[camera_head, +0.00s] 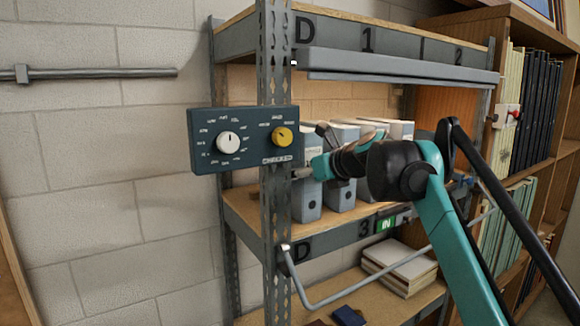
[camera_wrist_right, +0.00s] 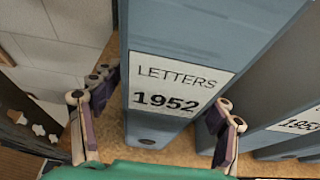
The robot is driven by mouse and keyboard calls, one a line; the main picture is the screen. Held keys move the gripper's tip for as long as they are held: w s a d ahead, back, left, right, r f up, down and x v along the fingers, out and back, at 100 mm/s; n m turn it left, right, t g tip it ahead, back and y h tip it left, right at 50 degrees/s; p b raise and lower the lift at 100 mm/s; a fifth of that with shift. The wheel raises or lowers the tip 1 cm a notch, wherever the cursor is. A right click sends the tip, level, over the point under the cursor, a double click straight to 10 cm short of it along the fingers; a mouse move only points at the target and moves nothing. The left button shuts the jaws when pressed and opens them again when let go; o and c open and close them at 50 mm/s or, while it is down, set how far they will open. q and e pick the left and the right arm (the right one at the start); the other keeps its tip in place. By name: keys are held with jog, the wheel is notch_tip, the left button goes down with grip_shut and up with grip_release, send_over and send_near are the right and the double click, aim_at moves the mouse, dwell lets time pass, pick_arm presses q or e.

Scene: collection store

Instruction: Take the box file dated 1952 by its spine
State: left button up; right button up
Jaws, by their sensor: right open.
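The blue-grey box file (camera_wrist_right: 155,110) labelled LETTERS 1952 fills the middle of the right wrist view, standing upright with its spine facing me. A round finger hole shows below its label. My right gripper (camera_wrist_right: 158,118) is open, with one finger on each side of the spine; I cannot tell if either touches. In the head view the file looks to be the leftmost (camera_head: 306,203) in the row, partly hidden by my right gripper (camera_head: 312,158). My left gripper is not in view.
Another box file (camera_wrist_right: 290,110) with a partly cut-off label stands close to the right. A shelf post (camera_head: 275,220) and a dark control box with two knobs (camera_head: 240,158) are just left of my right gripper. A bent grey rail (camera_head: 360,292) runs below my right arm.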

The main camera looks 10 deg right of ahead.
jog(key=shift+x, duration=1.3)
grip_shut()
jog(key=shift+r, duration=0.1)
